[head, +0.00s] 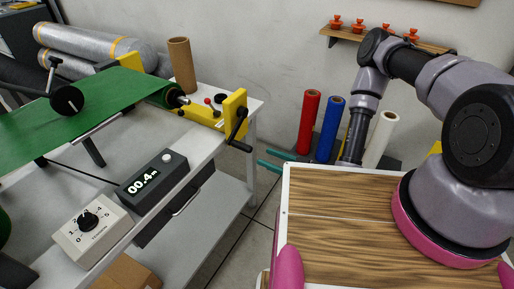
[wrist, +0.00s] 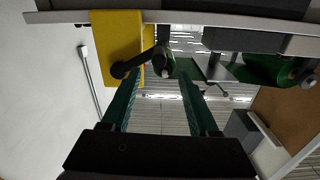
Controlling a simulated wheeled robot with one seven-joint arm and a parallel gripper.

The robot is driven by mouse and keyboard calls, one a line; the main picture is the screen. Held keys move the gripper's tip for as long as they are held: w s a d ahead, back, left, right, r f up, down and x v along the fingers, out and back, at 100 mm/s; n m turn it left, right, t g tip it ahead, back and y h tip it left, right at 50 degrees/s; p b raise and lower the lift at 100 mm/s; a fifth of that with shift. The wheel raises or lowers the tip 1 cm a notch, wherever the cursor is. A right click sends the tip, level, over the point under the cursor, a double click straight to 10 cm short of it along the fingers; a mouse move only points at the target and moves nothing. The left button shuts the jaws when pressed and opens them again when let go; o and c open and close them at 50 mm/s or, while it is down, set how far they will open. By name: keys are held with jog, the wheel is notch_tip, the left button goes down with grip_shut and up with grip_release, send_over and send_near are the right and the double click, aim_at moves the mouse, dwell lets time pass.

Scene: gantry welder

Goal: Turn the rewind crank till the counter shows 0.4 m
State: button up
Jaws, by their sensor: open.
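The rewind crank (head: 238,128) is black, on the yellow end bracket at the right end of the green belt machine. Its arm hangs downward and its handle (head: 240,146) points right, toward my gripper. The counter (head: 150,175) is a black box on the table's front edge; its lit display reads 00.4 m. My gripper (head: 263,158) is open and empty, its teal fingers pointing left, a short gap from the handle. In the wrist view, the crank handle (wrist: 163,65) appears between and beyond the two open fingertips (wrist: 158,78).
The yellow bracket (head: 234,104) stands beside the crank. A grey dial box (head: 92,226) sits left of the counter. Red (head: 309,120) and blue (head: 330,127) rolls stand by the wall. A wood-topped surface (head: 330,210) lies below my arm. The floor between it and the table is clear.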

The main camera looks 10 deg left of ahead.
aim_at(231, 142)
jog(key=x, duration=1)
jog(key=shift+w, duration=0.15)
jog(key=shift+c, duration=0.3)
grip_shut()
jog(key=shift+r, duration=0.1)
dwell(0.7)
